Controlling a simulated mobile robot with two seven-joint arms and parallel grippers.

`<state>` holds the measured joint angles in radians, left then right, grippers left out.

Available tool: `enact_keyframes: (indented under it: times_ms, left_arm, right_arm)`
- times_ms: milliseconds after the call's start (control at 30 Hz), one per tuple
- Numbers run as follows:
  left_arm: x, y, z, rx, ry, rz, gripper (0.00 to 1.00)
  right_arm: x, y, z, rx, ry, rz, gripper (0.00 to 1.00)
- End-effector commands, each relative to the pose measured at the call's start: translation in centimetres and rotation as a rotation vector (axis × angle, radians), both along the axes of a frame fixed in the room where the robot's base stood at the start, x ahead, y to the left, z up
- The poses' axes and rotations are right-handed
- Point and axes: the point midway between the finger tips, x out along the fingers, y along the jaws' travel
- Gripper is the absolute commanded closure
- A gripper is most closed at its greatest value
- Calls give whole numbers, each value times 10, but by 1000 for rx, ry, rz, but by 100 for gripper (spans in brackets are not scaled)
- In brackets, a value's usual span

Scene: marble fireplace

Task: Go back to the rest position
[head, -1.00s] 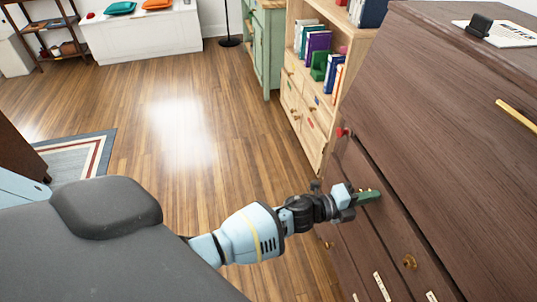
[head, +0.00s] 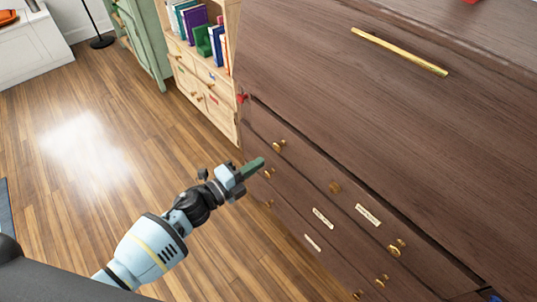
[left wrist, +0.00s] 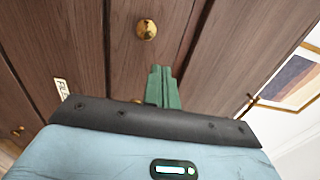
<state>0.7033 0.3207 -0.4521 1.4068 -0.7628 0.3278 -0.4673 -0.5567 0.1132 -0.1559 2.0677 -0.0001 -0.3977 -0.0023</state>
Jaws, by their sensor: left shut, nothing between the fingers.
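My left gripper (head: 254,166) has light blue and black parts and green fingers. In the head view it is in front of the dark wooden cabinet (head: 380,105), near the left end of its drawers. The green fingers are shut together with nothing between them. They also show in the left wrist view (left wrist: 162,88), below a brass knob (left wrist: 146,29) on a drawer front. I cannot tell whether the fingertips touch the cabinet. My right gripper is not in view.
The cabinet fills the right side, with several brass knobs and a long gold handle (head: 400,51). A light wooden bookcase (head: 207,85) and a green cupboard (head: 146,40) stand beyond it. The wooden floor (head: 95,190) at left is clear. A dark blue rug edge shows far left.

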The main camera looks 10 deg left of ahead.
Motion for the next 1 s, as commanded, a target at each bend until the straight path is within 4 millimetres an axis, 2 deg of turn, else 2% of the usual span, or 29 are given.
enact_keyframes:
  times_ms: [100, 233, 767, 867, 1000]
  left_arm:
    - [-15, 12, -1, 2, 1, 0, 100]
    - [-25, 19, -1, 2, 1, -1, 100]
    - [-30, 22, -2, -5, 8, 3, 100]
    - [-42, 22, -12, -50, 58, 29, 100]
    - [-82, 24, -41, -195, 221, 123, 100]
  right_arm:
    - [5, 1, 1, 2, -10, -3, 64]
    - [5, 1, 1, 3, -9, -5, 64]
    - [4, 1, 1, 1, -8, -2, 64]
    - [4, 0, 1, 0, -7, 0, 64]
    - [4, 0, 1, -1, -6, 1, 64]
